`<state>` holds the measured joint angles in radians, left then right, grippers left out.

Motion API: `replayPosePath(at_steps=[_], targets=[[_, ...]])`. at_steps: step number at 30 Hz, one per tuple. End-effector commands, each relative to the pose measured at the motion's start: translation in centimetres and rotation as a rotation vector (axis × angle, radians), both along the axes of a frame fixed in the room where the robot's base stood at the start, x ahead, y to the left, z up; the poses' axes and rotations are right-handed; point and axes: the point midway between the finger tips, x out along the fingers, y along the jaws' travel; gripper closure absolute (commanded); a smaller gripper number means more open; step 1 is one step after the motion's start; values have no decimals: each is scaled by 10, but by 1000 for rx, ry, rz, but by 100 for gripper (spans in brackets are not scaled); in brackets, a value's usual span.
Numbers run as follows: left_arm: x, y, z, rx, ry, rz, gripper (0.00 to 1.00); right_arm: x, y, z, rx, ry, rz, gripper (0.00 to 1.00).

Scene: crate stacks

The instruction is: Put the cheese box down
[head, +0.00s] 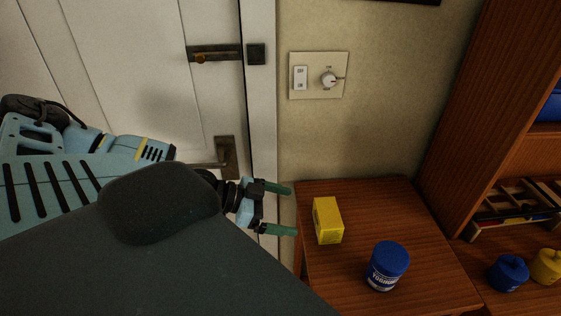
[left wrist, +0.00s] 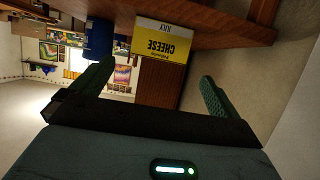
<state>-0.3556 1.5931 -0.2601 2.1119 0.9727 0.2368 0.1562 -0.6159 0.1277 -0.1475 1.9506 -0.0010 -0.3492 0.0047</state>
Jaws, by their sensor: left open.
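The cheese box (head: 328,221) is a small yellow box standing on the left part of a brown wooden cabinet top (head: 420,240). In the left wrist view the cheese box (left wrist: 162,38) appears upside down, with "CHEESE" on its yellow face, beyond the fingertips. My left gripper (head: 294,211) is open and empty, just left of the box, its two green fingers pointing at it with a small gap. The fingers also show in the left wrist view (left wrist: 157,80), spread apart with nothing between them. My right gripper is not in view.
A blue yoghurt tub (head: 386,266) stands right of and nearer than the box. A wooden shelf unit with a dish rack (head: 515,208), a blue pot (head: 508,273) and a yellow pot (head: 547,266) is at the right. A white door with a handle (head: 226,160) stands behind my left arm.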

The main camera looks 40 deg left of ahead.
Motion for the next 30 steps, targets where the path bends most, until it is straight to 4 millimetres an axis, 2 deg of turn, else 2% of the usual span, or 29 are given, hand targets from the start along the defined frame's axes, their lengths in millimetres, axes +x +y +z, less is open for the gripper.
replayPosePath(at_steps=[5, 17, 30], targets=[[-11, -4, -25, -14, 1, 28, 0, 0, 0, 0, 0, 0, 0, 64], [-52, -31, -116, 1, 23, 167, 0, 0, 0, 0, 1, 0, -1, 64], [-107, -81, -203, 64, 140, 377, 0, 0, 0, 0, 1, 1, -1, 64]])
